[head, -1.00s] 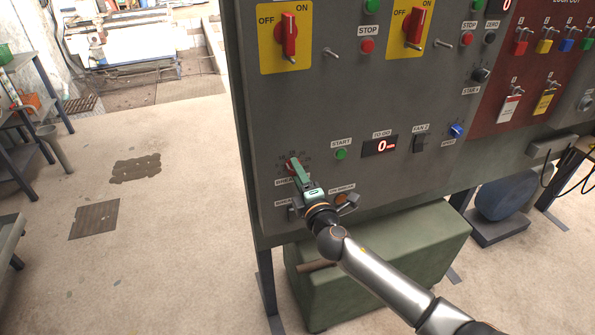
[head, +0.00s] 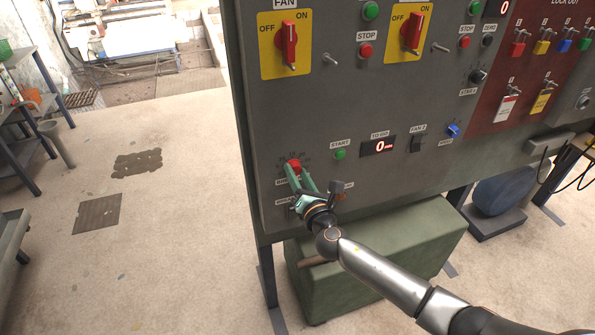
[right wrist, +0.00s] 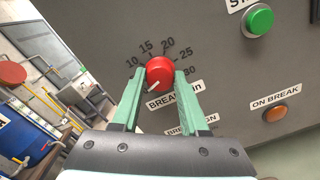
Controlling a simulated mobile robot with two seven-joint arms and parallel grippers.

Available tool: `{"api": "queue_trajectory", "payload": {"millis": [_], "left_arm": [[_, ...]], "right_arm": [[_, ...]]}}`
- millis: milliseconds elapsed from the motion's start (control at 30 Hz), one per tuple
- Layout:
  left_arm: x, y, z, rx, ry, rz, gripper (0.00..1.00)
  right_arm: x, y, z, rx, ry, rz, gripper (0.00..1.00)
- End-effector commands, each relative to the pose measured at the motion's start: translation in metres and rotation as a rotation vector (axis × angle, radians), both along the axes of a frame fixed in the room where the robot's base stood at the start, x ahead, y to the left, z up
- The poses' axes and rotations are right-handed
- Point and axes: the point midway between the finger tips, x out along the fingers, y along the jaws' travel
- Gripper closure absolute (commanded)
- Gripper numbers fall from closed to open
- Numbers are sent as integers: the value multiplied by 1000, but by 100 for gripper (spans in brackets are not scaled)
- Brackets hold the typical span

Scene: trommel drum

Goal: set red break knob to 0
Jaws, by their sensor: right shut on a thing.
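The red break knob (right wrist: 159,74) is a round knob on the grey panel, above a label reading "BREAK min". Its white mark points to the lower left in the right wrist view. The dial numbers 10, 15, 20, 25 and 30 show around its top and sides; the lower left of the scale is hidden behind a finger. In the head view the knob (head: 293,166) is at the panel's lower left. My right gripper (right wrist: 160,80) has its green fingers shut on the knob's two sides; it also shows in the head view (head: 300,180). My left gripper is not in view.
A green START button (right wrist: 258,20) and an orange ON BREAK button (right wrist: 274,114) are right of the knob. Large red switches on yellow plates (head: 270,62) are higher on the panel. A green box (head: 400,245) stands below. The floor at left is mostly free.

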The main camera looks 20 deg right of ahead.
Motion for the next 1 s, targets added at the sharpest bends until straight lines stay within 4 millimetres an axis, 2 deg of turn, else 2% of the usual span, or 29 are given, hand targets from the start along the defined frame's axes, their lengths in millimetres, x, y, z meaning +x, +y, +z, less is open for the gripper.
{"api": "queue_trajectory", "payload": {"millis": [400, 967, 1000], "left_arm": [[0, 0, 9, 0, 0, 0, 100], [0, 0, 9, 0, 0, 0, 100], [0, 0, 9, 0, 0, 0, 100]], "right_arm": [[0, 0, 0, -193, -7, 0, 100], [0, 0, 0, -221, -8, 0, 100], [0, 0, 0, -221, -8, 0, 53]]}}
